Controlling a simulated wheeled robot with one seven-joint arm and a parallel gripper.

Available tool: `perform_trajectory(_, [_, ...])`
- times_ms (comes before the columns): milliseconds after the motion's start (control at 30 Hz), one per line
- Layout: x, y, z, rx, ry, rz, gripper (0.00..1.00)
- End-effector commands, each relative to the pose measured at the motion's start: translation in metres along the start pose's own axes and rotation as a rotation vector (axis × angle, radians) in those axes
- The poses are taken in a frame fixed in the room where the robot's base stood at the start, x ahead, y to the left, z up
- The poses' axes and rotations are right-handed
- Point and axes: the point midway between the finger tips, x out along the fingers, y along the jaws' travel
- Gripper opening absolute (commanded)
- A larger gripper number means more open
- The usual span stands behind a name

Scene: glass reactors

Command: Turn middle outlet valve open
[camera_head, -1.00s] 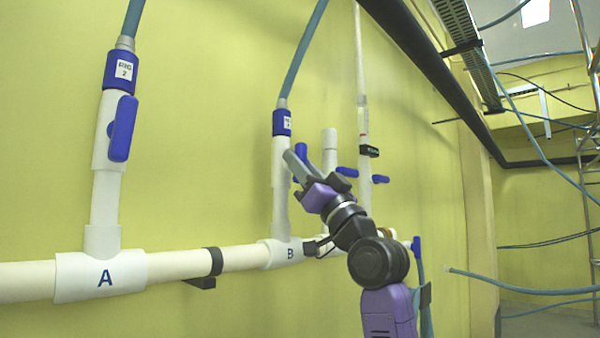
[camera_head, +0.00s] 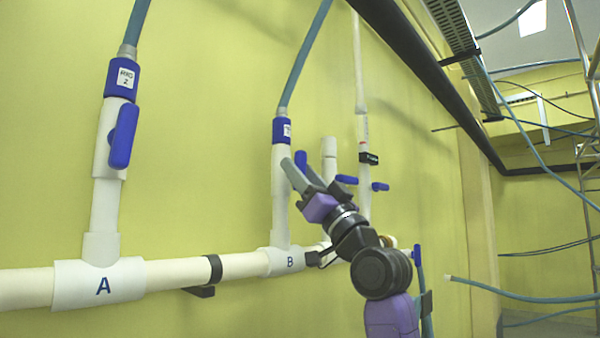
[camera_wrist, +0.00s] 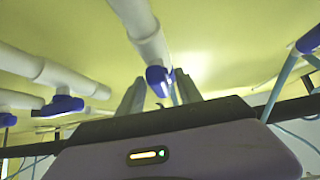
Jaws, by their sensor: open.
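In the head view, white pipe B (camera_head: 280,215) rises in the middle with a blue collar on top and a hose above. Its blue valve handle (camera_head: 301,160) stands upright on its right side. My gripper (camera_head: 298,165) is open, its fingers pointing up and left beside pipe B, close to that handle. Whether they touch it is hidden. In the wrist view, a blue part (camera_wrist: 158,78) on a white pipe shows between and beyond the open fingers (camera_wrist: 158,92). I cannot tell whether it is the handle or the collar.
Pipe A (camera_head: 105,205) with an upright blue handle (camera_head: 123,136) stands left. Behind my gripper are a white pipe (camera_head: 363,200) and blue handles (camera_head: 347,179). A horizontal white pipe (camera_head: 180,271) runs along the yellow wall. A loose hose (camera_head: 510,292) hangs right.

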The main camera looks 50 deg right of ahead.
Motion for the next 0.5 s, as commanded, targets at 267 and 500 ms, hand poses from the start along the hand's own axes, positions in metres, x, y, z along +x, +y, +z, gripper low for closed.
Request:
perform_trajectory(267, [-0.044, 0.002, 0.002, 0.000, -0.001, 0.003, 0.42])
perform_trajectory(500, [-0.071, 0.001, 0.002, 0.000, -0.002, 0.002, 0.42])
